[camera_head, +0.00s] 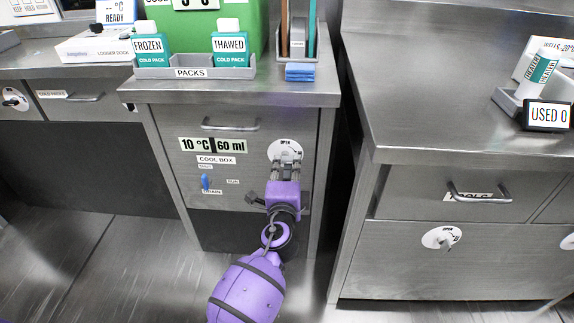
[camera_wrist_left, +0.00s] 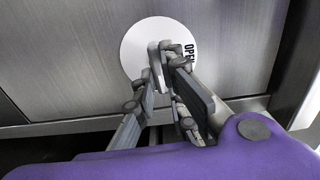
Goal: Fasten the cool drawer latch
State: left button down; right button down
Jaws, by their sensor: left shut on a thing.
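The cool drawer (camera_head: 215,140) is the steel front marked "COOL BOX" under the middle counter, and it looks closed. Its latch (camera_head: 280,147) is a white round plate at the upper right of the front, marked "OPEN". My left gripper (camera_head: 287,163) reaches up to this plate, shut on the latch handle, which the fingers mostly hide. In the left wrist view the fingers (camera_wrist_left: 165,52) meet in front of the white plate (camera_wrist_left: 138,45), with "OPEN" showing at their right. The handle's exact angle cannot be told. My right gripper is not in view.
A drawer handle (camera_head: 230,125) sits above the "10 °C 60 ml" label. A blue drain lever (camera_head: 205,182) is at the lower left of the front. A packs tray (camera_head: 195,73) stands on the counter. Another latch (camera_head: 441,238) is on the right cabinet. Floor at left is clear.

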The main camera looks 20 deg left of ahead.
pick_arm(q)
jog(key=shift+m, duration=0.4)
jog(key=c, duration=1.8)
grip_release()
jog(key=v, duration=1.2)
